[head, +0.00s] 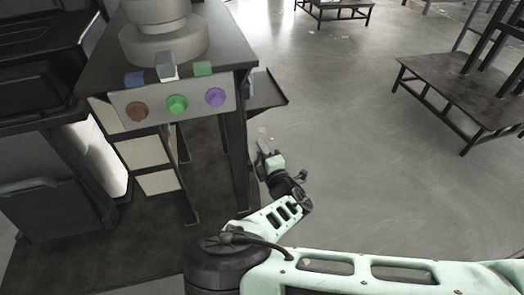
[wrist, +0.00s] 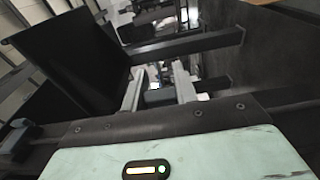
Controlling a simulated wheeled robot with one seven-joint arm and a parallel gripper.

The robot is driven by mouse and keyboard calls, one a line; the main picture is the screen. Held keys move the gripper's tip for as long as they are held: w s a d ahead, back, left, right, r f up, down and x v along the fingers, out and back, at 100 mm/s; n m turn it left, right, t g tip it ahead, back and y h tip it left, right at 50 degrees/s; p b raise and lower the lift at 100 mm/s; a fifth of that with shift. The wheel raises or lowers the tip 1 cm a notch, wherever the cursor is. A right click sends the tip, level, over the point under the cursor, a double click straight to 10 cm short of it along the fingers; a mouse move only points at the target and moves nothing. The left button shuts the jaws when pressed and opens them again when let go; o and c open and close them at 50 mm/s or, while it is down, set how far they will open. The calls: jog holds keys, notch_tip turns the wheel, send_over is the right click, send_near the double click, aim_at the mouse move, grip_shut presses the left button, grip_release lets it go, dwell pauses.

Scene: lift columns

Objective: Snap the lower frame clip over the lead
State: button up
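My gripper (head: 264,147) is low beside the right leg of the dark stand (head: 236,150) in the head view, below its side shelf (head: 268,92). In the wrist view my gripper (wrist: 157,78) has its two pale fingers spread apart. Small grey and pale shapes show between and beyond them, too unclear to name. I see nothing clearly held. Dark frame bars (wrist: 190,45) run across the wrist view just beyond the fingers. I cannot make out the lower clip or the lead in either view.
The stand carries a panel (head: 150,104) with brown, green and purple knobs and a pale round column (head: 160,30). A dark flat panel (wrist: 75,62) stands left of the fingers. A low dark bench (head: 465,85) is far right. The floor between is mostly clear.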

jog(key=shift+c, duration=0.6)
jog(key=shift+w+a+n+g+y+p, duration=0.1)
jog(key=shift+a+n+g+y+p, duration=0.35)
jog(key=shift+n+g+y, duration=0.4)
jog(key=shift+w+a+n+g+y+p, duration=0.1)
jog(key=shift+a+n+g+y+p, duration=0.5)
jog(key=shift+y, duration=0.55)
jog(key=shift+w+a+n+g+y+p, duration=0.1)
jog(key=shift+a+n+g+y+p, duration=0.15)
jog(key=shift+n+g+y, duration=0.5)
jog(key=shift+y, duration=0.25)
jog(key=o, duration=1)
jog(key=shift+s+d, duration=0.15)
jog(key=p+v, duration=0.3)
jog(key=v, duration=1.4)
jog(key=shift+s+f, duration=0.15)
